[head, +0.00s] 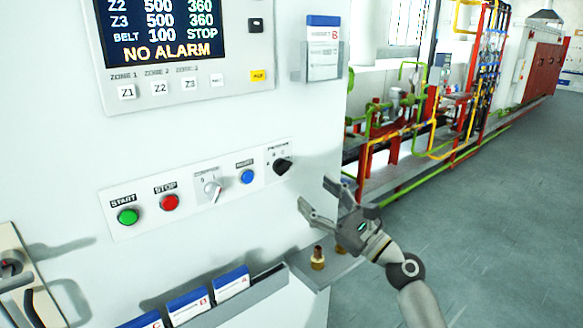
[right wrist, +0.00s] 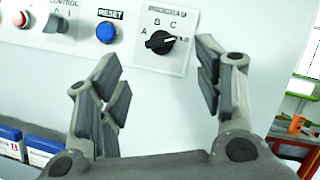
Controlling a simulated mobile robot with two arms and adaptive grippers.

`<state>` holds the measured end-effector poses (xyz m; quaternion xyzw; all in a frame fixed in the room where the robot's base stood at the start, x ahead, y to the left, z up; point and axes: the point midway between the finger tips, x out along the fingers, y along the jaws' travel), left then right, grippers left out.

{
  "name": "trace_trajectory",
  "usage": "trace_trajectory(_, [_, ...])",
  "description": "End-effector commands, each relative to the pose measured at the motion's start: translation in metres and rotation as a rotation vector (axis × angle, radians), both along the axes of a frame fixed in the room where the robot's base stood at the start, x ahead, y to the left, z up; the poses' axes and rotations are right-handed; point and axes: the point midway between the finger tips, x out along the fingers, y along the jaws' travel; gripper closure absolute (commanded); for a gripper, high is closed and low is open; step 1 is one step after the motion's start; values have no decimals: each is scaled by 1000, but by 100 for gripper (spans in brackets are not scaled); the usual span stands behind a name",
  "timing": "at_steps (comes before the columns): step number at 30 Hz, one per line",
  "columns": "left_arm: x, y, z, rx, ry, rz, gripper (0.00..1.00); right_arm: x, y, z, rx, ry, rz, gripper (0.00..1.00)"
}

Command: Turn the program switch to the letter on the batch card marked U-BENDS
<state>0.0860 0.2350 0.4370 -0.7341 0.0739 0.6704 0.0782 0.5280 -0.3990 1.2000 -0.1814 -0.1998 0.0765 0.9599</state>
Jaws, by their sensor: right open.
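The program switch is a black rotary knob (head: 283,166) at the right end of the control strip. It also shows in the right wrist view (right wrist: 160,42), with letters A, B and C around it; I cannot tell surely which letter it points to. My right gripper (head: 318,203) is open and empty, below and to the right of the knob, apart from it. A batch card with a red B (head: 323,60) sits in a holder beside the screen. More cards marked C (head: 140,322), B (head: 188,306) and A (head: 232,283) stand in a rack. Their small print is unreadable. My left gripper is out of view.
The strip also holds a green START button (head: 128,216), a red STOP button (head: 169,202), a grey control switch (head: 212,190) and a blue RESET button (head: 247,176). A brass fitting (head: 317,259) stands on a ledge below. The floor (head: 480,210) is clear on the right.

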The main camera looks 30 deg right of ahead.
Motion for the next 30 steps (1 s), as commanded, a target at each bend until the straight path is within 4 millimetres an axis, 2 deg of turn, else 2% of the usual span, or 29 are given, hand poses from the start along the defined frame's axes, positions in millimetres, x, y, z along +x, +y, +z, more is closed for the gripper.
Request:
trace_trajectory(1, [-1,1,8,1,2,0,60,9,2,9,-1,-2,0,39])
trace_trajectory(9, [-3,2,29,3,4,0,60,56,13,26,0,-1,-2,39])
trace_trajectory(15, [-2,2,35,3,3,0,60,77,18,31,-2,1,-4,39])
trace_trajectory(26, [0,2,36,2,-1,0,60,83,20,31,-4,2,-3,39])
trace_trajectory(27, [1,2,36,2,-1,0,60,83,20,31,-4,2,-3,41])
trace_trajectory(30, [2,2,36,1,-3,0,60,83,20,31,-4,2,-3,53])
